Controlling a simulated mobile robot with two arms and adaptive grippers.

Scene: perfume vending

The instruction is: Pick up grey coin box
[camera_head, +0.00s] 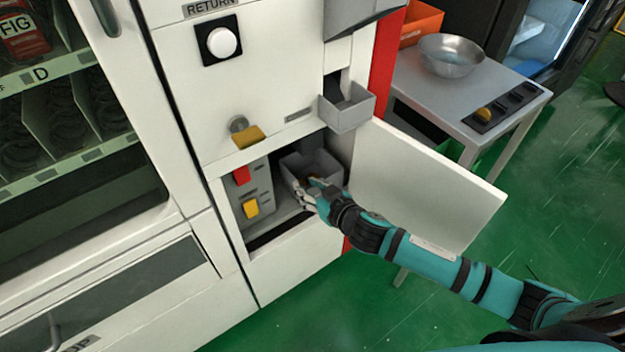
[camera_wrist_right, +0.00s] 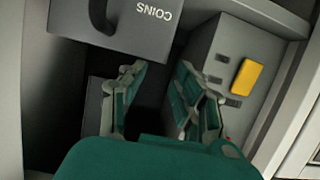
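The grey coin box (camera_head: 326,160) sits inside the open lower compartment of the white machine, its top open. In the right wrist view its front (camera_wrist_right: 150,28) carries the upside-down word COINS, and a dark curved handle (camera_wrist_right: 98,16) shows on it. My right gripper (camera_head: 310,192) is at the front of the box in the head view. In the right wrist view its two fingers (camera_wrist_right: 162,92) are spread apart with nothing between them, just short of the box front. Contact cannot be told. My left gripper is in neither view.
A grey unit with a red button (camera_head: 242,175) and a yellow button (camera_head: 251,208) stands left of the box. The open white door (camera_head: 430,185) swings out at right. A grey tray (camera_head: 346,110) juts out above. A side table (camera_head: 410,82) holds a metal bowl (camera_head: 451,55).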

